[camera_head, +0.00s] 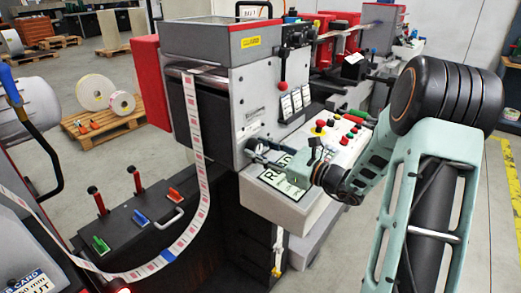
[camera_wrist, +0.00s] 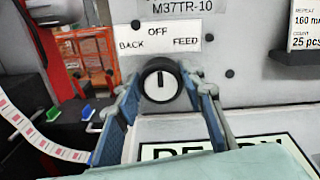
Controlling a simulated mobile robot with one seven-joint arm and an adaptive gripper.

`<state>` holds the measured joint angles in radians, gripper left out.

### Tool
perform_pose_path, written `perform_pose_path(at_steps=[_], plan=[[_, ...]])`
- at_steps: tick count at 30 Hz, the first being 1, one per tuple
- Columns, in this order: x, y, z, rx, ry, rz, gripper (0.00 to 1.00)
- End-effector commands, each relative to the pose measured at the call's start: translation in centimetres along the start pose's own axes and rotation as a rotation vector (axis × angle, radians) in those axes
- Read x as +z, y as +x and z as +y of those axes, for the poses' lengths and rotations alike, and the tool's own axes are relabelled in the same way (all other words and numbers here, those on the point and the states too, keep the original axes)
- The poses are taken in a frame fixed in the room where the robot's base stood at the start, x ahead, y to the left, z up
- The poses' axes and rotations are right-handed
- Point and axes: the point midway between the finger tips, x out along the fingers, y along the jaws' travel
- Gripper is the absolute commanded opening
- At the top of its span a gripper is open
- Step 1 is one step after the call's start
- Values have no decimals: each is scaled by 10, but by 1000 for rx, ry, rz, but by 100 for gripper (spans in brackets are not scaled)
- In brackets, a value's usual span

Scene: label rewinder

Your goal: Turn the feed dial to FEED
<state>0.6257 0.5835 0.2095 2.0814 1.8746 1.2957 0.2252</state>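The feed dial (camera_wrist: 160,87) is a black round knob with a pale face in the wrist view. Its dark pointer line stands about upright, toward OFF. The dial label (camera_wrist: 159,41) above it reads BACK at left, OFF at top and FEED at right. My gripper (camera_wrist: 162,88) is open, with one finger on each side of the dial; I cannot tell whether either finger touches it. In the head view my gripper (camera_head: 256,150) is at the front of the grey machine, and the dial cannot be made out there.
A control panel (camera_head: 342,135) with several coloured buttons lies right of my gripper. A sloping panel with a large-lettered sign (camera_head: 285,180) sits just below. A printed label web (camera_head: 196,150) hangs at left. A red-knobbed lever (camera_head: 283,66) stands above.

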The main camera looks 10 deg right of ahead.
Motion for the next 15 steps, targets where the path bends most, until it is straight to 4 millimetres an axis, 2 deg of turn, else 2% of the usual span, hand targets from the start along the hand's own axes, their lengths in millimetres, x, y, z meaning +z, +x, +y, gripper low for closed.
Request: perform_pose_path(at_steps=[1, 5, 15], plan=[[0, 0, 0, 0, 0, 0, 26], [0, 0, 0, 0, 0, 0, 12], [2, 0, -1, 0, 63, 1, 12]])
